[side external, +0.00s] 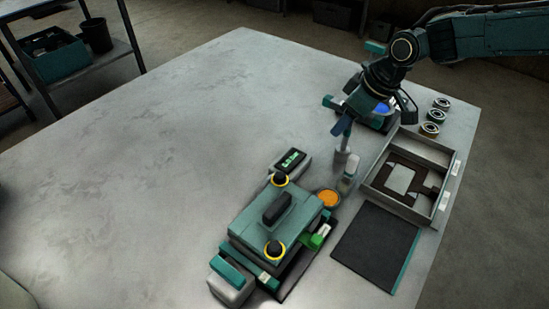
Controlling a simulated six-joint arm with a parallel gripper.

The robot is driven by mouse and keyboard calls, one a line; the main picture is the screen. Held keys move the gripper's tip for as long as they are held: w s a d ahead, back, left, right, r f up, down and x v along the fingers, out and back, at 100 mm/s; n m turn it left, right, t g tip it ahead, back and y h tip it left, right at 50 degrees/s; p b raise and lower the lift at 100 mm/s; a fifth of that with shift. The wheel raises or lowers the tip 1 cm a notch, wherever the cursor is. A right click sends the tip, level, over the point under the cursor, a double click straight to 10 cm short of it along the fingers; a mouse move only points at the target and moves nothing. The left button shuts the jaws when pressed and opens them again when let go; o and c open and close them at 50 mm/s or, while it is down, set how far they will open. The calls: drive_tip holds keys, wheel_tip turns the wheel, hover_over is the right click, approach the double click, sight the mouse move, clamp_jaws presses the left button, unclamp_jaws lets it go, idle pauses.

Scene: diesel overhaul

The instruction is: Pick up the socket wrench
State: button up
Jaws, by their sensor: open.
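My gripper (342,128) points down over the right part of the table, its jaws open. Right below it a small grey upright cylinder (341,160) stands near a pale bottle-like piece (351,169). I cannot tell whether the gripper touches the cylinder. No shape that I can clearly identify as the socket wrench shows. The cylinder is too small to tell what it is, and my arm hides part of the table behind it.
A teal machine block (275,230) with yellow-ringed black knobs stands front centre, beside a small orange dish (328,197). A grey tray (442,207) with dark inserts, a dark mat (375,248) and ring-shaped parts (430,129) lie to the right. The table's left half is clear.

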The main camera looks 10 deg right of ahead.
clamp_jaws()
drive_tip(key=shift+r, duration=0.1)
idle(0.4)
wheel_tip(320, 180, up, 20)
idle(0.8)
drive_tip(key=c, duration=0.9)
unclamp_jaws()
clamp_jaws()
